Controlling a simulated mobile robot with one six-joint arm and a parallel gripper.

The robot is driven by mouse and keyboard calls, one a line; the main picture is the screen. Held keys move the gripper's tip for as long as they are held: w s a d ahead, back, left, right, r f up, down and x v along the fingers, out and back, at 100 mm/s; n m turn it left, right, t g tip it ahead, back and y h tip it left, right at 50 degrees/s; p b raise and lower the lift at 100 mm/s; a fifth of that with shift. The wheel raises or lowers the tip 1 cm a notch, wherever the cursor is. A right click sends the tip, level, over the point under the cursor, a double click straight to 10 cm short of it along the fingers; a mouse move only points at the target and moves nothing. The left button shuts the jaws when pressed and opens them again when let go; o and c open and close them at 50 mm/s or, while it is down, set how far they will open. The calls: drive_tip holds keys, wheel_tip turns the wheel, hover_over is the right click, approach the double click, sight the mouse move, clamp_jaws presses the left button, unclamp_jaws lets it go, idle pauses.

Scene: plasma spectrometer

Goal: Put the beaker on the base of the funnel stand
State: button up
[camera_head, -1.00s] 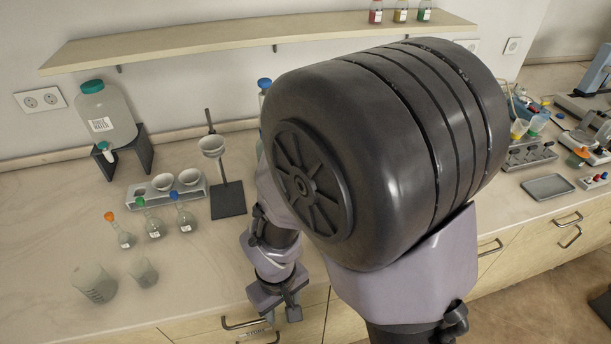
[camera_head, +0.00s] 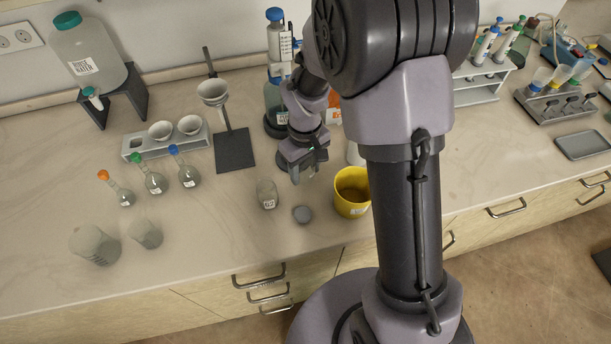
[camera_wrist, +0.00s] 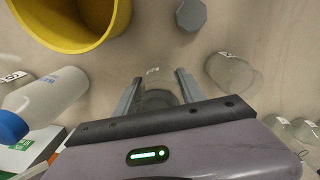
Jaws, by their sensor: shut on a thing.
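My gripper (camera_head: 306,172) is over the bench, to the right of the funnel stand and behind the yellow bin. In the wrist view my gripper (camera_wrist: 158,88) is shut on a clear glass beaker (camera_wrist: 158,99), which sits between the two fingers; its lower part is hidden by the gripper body. In the head view the beaker is hardly visible. The funnel stand has a flat dark base (camera_head: 234,151), an upright rod and a white funnel (camera_head: 212,92) above the base. The top of the base is bare.
A yellow bin (camera_head: 352,192), a grey lid (camera_head: 302,214) and a labelled glass jar (camera_head: 267,194) stand near the gripper. Several small flasks (camera_head: 154,179) and a funnel rack (camera_head: 166,144) are left of the stand. Two glass beakers (camera_head: 95,246) (camera_head: 146,233) stand front left.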

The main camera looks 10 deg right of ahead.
sight(305, 177)
wheel_tip(305, 177, down, 4)
drive_tip(key=shift+w+r+b, duration=0.15)
drive_tip(key=shift+r+b, duration=0.05)
drive_tip(key=shift+b, duration=0.55)
drive_tip(key=shift+f, duration=0.2)
drive_tip(key=o, duration=1.4)
drive_tip(key=shift+c, duration=0.2)
drive_tip(key=shift+r, duration=0.1)
